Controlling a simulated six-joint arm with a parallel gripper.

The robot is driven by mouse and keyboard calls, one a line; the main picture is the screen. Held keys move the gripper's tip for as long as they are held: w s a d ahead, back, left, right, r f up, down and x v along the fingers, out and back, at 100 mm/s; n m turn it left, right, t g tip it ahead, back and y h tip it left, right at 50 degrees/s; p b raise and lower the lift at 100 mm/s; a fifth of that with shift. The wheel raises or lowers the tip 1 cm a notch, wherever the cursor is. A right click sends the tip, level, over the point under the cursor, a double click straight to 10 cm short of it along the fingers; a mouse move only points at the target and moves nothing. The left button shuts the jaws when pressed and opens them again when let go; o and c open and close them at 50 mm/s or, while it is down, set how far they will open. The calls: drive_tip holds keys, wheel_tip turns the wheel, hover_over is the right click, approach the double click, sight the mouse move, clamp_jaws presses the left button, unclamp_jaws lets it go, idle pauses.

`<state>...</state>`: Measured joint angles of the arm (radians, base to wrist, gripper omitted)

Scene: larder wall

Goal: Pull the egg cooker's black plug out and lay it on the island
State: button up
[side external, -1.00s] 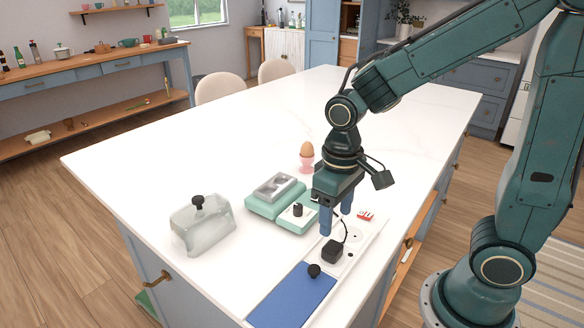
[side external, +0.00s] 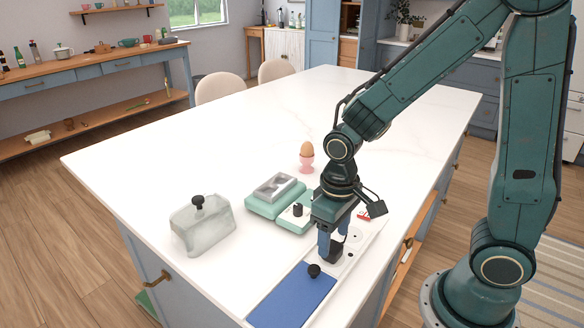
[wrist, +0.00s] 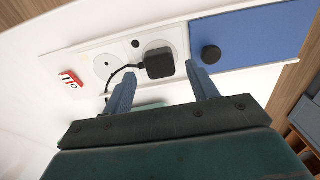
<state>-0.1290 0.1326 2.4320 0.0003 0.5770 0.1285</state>
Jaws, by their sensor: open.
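The black plug (wrist: 159,63) sits in a round socket of the white socket strip (wrist: 110,40) in the wrist view, with its cord running off to the left. In the side view the plug (side external: 334,255) shows between and below the fingers. My gripper (side external: 333,248) is open, with its blue fingers pointing down at the plug; in the wrist view the fingertips (wrist: 160,76) lie apart on either side of it. I cannot tell whether they touch it. The egg cooker (side external: 276,200) is a mint-green base with a grey metal top. The white island (side external: 300,130) spreads around it.
A clear lid with a black knob (side external: 200,228) stands left of the cooker. A pink egg cup with an egg (side external: 307,160) stands behind. A blue panel with a black knob (side external: 290,297) adjoins the strip. A red-and-white block (wrist: 72,79) lies beside the sockets. The island's far part is clear.

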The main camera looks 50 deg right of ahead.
sight(333, 246)
drive_tip(key=shift+f, duration=1.7)
clamp_jaws()
drive_tip(key=shift+r, duration=0.35)
drive_tip(key=shift+r, duration=0.75)
drive_tip(key=shift+r, duration=0.3)
drive_tip(key=shift+r, duration=0.75)
